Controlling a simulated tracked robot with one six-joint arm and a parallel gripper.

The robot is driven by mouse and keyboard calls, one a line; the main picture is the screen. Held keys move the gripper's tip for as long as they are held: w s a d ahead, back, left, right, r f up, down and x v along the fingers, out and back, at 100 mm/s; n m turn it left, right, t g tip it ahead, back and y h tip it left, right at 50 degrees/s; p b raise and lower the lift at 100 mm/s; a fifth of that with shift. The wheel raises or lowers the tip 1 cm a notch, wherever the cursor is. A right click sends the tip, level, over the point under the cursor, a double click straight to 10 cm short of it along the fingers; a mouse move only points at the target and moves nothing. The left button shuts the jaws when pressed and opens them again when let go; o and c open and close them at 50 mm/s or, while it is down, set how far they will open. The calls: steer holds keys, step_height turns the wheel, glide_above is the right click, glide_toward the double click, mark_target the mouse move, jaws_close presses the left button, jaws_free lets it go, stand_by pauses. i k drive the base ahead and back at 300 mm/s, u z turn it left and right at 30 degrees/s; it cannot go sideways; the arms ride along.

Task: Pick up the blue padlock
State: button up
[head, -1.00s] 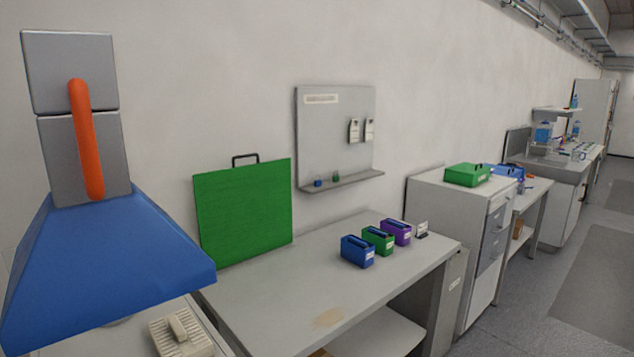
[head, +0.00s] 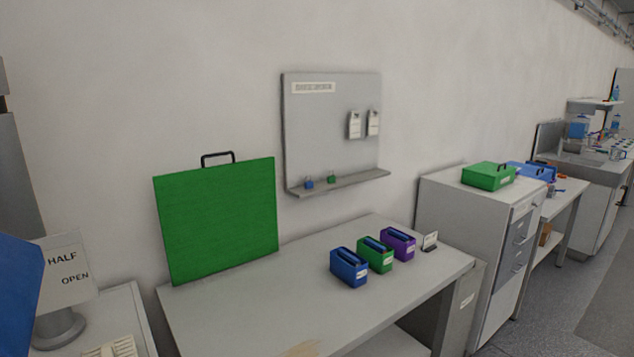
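The blue padlock (head: 309,183) is small and sits on the narrow shelf (head: 345,183) at the bottom of the grey wall board (head: 330,125). A green padlock (head: 331,179) sits on the same shelf just to its right. The shelf is above the back of the grey bench. My gripper is not in this view, so I cannot see its position or whether it holds anything.
The bench (head: 240,315) below carries a blue box (head: 349,268), a green box (head: 375,255), a purple box (head: 398,243) and a small sign (head: 430,241). A large green panel (head: 218,220) stands at its left. A grey cabinet (head: 450,215) stands to the right.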

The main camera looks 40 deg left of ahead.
mark_target(308, 184)
steer(key=i, duration=1.75)
steer(key=u, duration=3.55)
